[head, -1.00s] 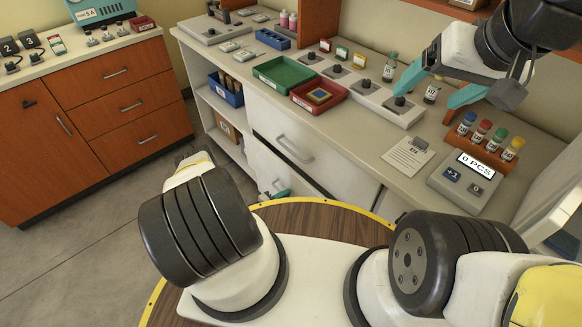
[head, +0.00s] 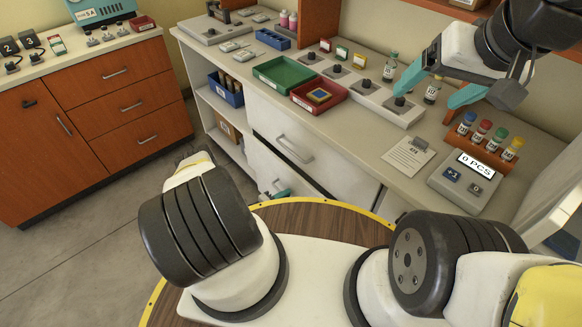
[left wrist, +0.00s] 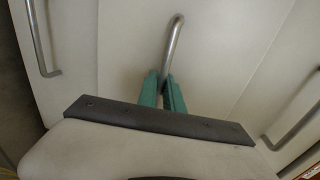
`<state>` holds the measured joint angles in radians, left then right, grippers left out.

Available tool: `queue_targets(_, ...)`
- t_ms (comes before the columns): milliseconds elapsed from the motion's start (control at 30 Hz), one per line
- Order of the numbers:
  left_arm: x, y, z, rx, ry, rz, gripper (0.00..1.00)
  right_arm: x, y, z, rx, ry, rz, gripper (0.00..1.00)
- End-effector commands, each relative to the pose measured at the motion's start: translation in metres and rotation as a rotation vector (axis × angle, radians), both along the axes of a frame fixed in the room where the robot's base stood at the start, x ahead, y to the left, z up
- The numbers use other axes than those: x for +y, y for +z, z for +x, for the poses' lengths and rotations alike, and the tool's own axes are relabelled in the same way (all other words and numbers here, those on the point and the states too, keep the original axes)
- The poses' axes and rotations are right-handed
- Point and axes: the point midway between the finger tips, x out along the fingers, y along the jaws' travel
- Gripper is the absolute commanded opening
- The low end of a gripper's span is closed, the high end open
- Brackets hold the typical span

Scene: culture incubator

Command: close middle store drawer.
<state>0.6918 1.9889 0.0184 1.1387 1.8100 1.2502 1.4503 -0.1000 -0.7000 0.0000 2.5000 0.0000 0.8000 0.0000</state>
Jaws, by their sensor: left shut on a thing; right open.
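White store drawers sit under the counter. The upper drawer (head: 310,165) shows its bar handle (head: 295,149). Below it is the middle drawer (head: 262,168), partly hidden by my arm and the round base; how far it stands out is hard to tell. My left gripper (head: 283,194) is mostly hidden in the head view. In the left wrist view its teal fingers (left wrist: 162,92) are shut on the middle drawer's metal handle (left wrist: 174,42). My right gripper (head: 426,98) is open and empty above the counter, near the sample slots.
Other handles show left (left wrist: 38,40) and right (left wrist: 292,112) in the left wrist view. The counter holds a green tray (head: 284,75), a red tray (head: 318,97), a vial rack (head: 480,145) and a counter display (head: 466,182). Open floor lies left, before the orange cabinet (head: 85,125).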

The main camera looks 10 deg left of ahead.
Motion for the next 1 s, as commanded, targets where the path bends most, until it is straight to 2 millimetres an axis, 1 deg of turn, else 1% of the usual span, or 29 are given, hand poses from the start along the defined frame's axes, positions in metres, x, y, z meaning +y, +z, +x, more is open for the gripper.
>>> queue_targets(167, -0.001, 0.000, 0.002, 0.001, 0.000, 0.001, 0.00, 0.000, 0.000, 0.000, 0.000, 0.000, 0.000, 0.81)
queue_targets(333, -0.018, 0.000, 0.022, -0.001, -0.001, 0.000, 0.00, 0.000, 0.000, 0.000, 0.000, 0.000, 0.000, 0.81)
queue_targets(433, -0.024, -0.001, 0.030, 0.000, 0.000, 0.001, 0.00, 0.000, 0.000, 0.000, 0.000, 0.000, 0.000, 0.81)
queue_targets(733, -0.026, 0.000, 0.033, 0.000, 0.000, 0.001, 0.00, 0.000, 0.000, 0.000, 0.000, 0.000, 0.000, 0.81)
queue_targets(767, -0.026, 0.000, 0.033, -0.001, 0.000, 0.001, 0.17, 0.000, 0.000, 0.000, 0.000, 0.000, 0.000, 0.81)
queue_targets(800, -0.026, 0.000, 0.033, -0.001, 0.000, 0.001, 0.19, 0.000, 0.000, 0.000, 0.000, 0.000, 0.000, 0.81)
queue_targets(1000, -0.026, 0.001, 0.033, -0.002, 0.000, 0.000, 0.19, 0.000, 0.000, 0.000, 0.000, 0.000, 0.000, 0.81)
